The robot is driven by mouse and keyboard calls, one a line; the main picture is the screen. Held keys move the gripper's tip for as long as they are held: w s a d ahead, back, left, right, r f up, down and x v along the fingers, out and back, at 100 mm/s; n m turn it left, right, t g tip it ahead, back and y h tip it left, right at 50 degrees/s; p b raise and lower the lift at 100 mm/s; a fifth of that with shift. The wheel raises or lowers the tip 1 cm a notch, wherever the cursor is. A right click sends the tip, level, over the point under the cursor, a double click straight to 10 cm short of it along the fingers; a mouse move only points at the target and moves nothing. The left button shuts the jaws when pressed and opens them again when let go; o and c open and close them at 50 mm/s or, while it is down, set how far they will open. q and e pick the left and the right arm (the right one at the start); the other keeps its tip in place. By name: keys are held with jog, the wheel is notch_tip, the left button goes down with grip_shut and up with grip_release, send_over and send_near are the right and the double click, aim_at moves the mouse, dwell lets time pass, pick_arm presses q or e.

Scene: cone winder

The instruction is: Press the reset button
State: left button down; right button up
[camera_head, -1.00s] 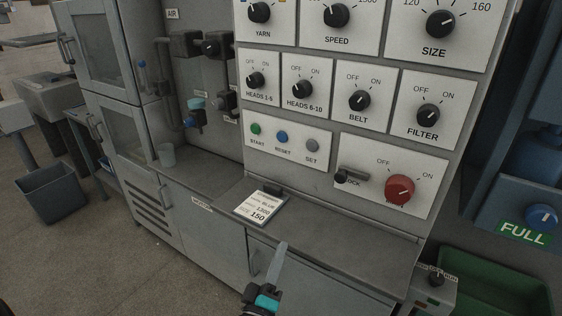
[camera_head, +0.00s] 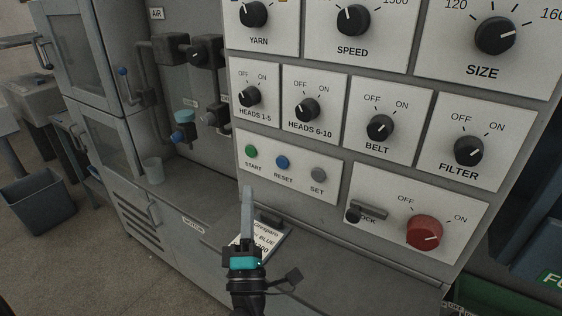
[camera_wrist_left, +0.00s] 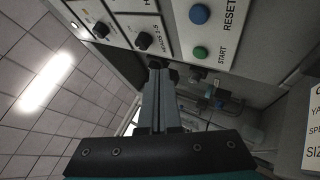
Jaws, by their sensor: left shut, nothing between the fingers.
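The blue RESET button (camera_head: 282,162) sits on a white plate between the green START button (camera_head: 251,151) and the grey SET button (camera_head: 319,174). In the left wrist view the blue button (camera_wrist_left: 199,14) is at the top, above the green one (camera_wrist_left: 200,53). My left gripper (camera_head: 248,190) is shut and empty, with its fingers pointing up. In the head view its tip shows below the START button; it appears apart from the panel. In the left wrist view its fingers (camera_wrist_left: 155,75) show left of both buttons. My right gripper is out of view.
Knobs for heads, belt and filter (camera_head: 468,150) sit above the buttons. A lock lever (camera_head: 370,211) and a red knob (camera_head: 424,232) are to the lower right. A paper card (camera_head: 270,238) lies on the ledge, partly hidden by my gripper. A cup (camera_head: 153,170) stands at left.

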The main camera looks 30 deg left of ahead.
pick_arm(q)
jog(key=b, duration=0.3)
send_near(282, 163)
jog(key=w+a+r, duration=0.3)
jog(key=a+r, duration=0.1)
jog(key=shift+d+r, duration=0.15)
jog(key=shift+r, duration=0.05)
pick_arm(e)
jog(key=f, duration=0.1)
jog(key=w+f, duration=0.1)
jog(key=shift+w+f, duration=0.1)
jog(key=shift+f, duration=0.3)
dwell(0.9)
pick_arm(q)
jog(key=shift+w, duration=0.1)
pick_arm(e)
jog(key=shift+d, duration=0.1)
pick_arm(q)
jog(key=shift+w, duration=0.35)
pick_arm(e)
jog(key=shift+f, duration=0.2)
